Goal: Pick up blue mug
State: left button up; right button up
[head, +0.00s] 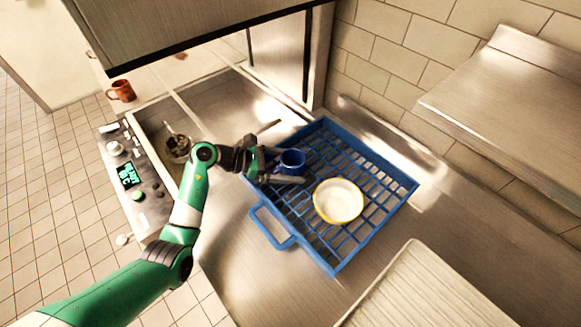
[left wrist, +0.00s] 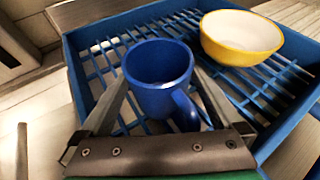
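The blue mug (head: 292,161) stands upright in the blue rack (head: 345,262), near its left side. In the left wrist view the mug (left wrist: 158,66) is close in front, its handle turned toward my gripper and to the right. My left gripper (head: 283,163) is low at the mug, with its fingers spread on either side of it. In the left wrist view the fingers (left wrist: 160,88) reach along both sides below the rim. I cannot see whether they touch the mug; the fingertips are partly hidden. My right gripper is not in view.
A white bowl with a yellow outside (head: 338,201) sits in the rack, right of the mug. A brown mug (head: 121,91) stands at the far left. A control panel (head: 135,178) is left of the sink. A ribbed tray (head: 425,292) lies at the lower right; a metal shelf (head: 510,85) overhangs the right.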

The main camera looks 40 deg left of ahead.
pick_arm(q)
jog(key=c, duration=1.4)
jog(key=shift+r, duration=0.1)
notch_tip(320, 180, up, 3)
jog(key=shift+f+b, duration=0.1)
jog(key=shift+b, duration=0.3)
jog(key=s+a+r, duration=0.1)
jog(key=s+r, duration=0.2)
jog(key=s, duration=0.1)
jog(key=s+r, duration=0.3)
jog(key=s, duration=0.2)
jog(key=s+a+r+b, duration=0.1)
jog(key=s+r, duration=0.3)
jog(key=shift+s+a, duration=0.35)
jog(key=shift+s, duration=0.05)
